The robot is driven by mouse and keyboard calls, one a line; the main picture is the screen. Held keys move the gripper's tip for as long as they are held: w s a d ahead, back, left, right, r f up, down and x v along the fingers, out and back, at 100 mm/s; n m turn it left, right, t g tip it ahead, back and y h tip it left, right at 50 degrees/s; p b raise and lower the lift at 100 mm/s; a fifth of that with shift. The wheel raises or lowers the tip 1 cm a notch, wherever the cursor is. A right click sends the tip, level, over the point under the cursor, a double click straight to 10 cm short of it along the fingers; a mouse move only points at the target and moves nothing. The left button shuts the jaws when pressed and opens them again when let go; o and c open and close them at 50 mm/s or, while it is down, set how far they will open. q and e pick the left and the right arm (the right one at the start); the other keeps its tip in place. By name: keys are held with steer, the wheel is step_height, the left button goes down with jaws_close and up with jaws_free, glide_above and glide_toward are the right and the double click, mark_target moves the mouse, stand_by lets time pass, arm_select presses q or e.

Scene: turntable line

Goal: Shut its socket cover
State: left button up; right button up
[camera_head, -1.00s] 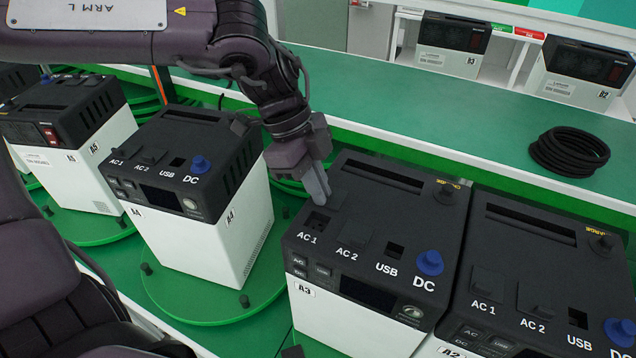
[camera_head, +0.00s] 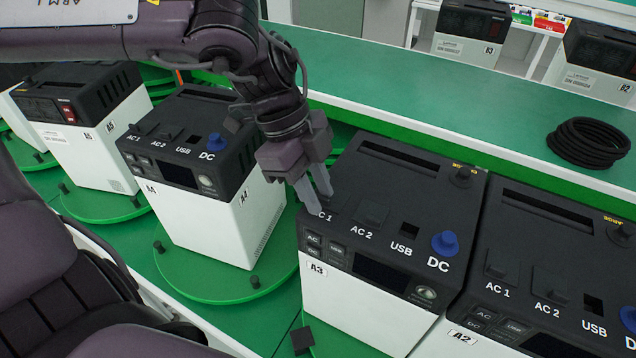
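Power station A3 (camera_head: 360,305) has a white body and a dark top with AC 1, AC 2 and USB sockets and a blue DC knob (camera_head: 445,243). My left gripper (camera_head: 320,202) reaches down onto its top at the AC 1 socket. Its two grey fingertips are slightly apart and cover part of the AC 1 label. They hide the AC 1 socket and its cover, so I cannot tell how that cover stands. The AC 2 cover (camera_head: 370,213) lies flat. My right gripper is not in view.
Unit A4 (camera_head: 205,215) stands on a green turntable (camera_head: 215,287) to the left. Unit A2 (camera_head: 535,265) stands close on the right.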

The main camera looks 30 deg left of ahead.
arm_select(q)
steer(key=shift+o, duration=0.2)
steer(key=shift+w+a+r, duration=0.2)
steer(key=shift+r, duration=0.2)
steer(key=b+v, duration=0.2)
steer(key=v, duration=0.5)
steer(key=shift+s, duration=0.2)
steer(key=shift+f, duration=0.1)
